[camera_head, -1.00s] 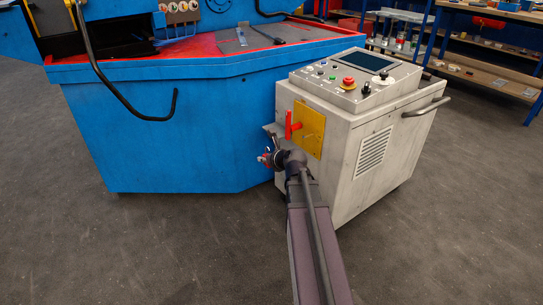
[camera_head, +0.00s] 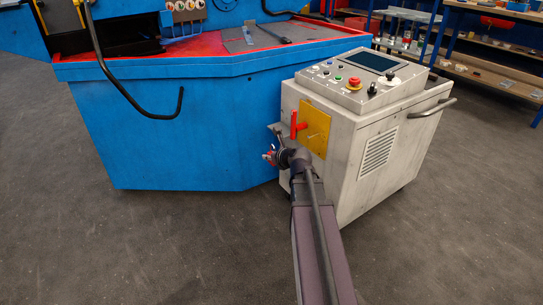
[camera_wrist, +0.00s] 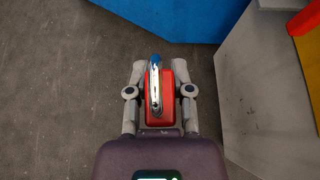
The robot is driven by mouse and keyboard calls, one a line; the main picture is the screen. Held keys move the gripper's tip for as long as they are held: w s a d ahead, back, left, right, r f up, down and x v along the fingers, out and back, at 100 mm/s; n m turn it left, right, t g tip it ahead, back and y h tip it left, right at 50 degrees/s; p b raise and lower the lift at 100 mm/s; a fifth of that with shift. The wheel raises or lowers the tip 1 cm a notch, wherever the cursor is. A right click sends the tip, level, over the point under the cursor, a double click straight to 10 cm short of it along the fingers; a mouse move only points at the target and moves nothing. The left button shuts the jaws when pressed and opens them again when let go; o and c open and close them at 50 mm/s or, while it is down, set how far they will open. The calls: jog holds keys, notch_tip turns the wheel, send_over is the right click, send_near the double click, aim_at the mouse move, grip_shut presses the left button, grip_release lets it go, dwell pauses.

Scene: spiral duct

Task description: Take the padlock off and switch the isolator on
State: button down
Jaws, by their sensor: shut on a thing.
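A red padlock (camera_wrist: 179,75) with a shiny shackle is between the fingers of my gripper (camera_wrist: 159,92) in the wrist view. My gripper is shut on its red body, and the shackle points away from my wrist over bare floor. In the head view the padlock (camera_head: 270,155) shows small and red at my gripper, left of the grey cabinet and partly hidden by my arm. The isolator has a red handle (camera_head: 294,124) standing upright on a yellow plate (camera_head: 315,128) on the cabinet's left face. The padlock is apart from the handle.
The grey cabinet (camera_head: 345,180) carries a sloped control panel (camera_head: 352,75) with a screen and a red button. A blue machine (camera_head: 180,130) stands close on its left. Shelves (camera_head: 480,60) are at the back right. The floor (camera_head: 140,240) in front is clear.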

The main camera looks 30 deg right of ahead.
jog(key=shift+r, duration=0.3)
jog(key=shift+a, duration=0.15)
dwell(0.3)
jog(key=a, duration=0.6)
jog(key=shift+s+a, duration=0.3)
jog(key=shift+a, duration=0.05)
dwell(0.8)
jog(key=shift+r, duration=0.1)
dwell(0.3)
